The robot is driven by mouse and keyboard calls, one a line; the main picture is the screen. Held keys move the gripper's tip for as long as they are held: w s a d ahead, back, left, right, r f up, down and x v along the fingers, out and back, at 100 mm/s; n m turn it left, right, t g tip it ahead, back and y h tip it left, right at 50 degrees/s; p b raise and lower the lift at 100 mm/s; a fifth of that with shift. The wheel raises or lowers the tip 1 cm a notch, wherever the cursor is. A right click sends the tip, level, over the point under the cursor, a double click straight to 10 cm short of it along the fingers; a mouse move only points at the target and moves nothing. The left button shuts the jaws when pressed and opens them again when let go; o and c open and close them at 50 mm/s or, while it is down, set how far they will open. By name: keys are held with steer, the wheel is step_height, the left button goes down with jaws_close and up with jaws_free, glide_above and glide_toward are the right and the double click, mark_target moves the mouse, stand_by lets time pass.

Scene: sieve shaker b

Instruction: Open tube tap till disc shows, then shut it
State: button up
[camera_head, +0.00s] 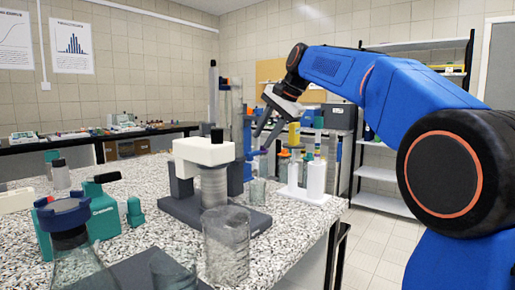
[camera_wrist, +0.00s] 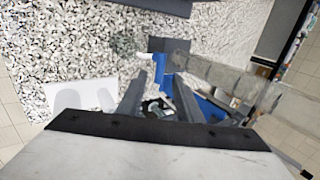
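No disc can be made out.
A white and grey shaker (camera_head: 205,152) stands mid-bench, with a clear glass beaker (camera_head: 226,245) in front. A white rack (camera_head: 302,192) is below and right of my gripper. A blue-capped flask (camera_head: 65,215) and teal bottles are at left. Shelves (camera_head: 378,172) stand behind.

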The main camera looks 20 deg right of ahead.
mark_target(254, 152)
steer(key=shift+x, duration=2.6)
jaws_close()
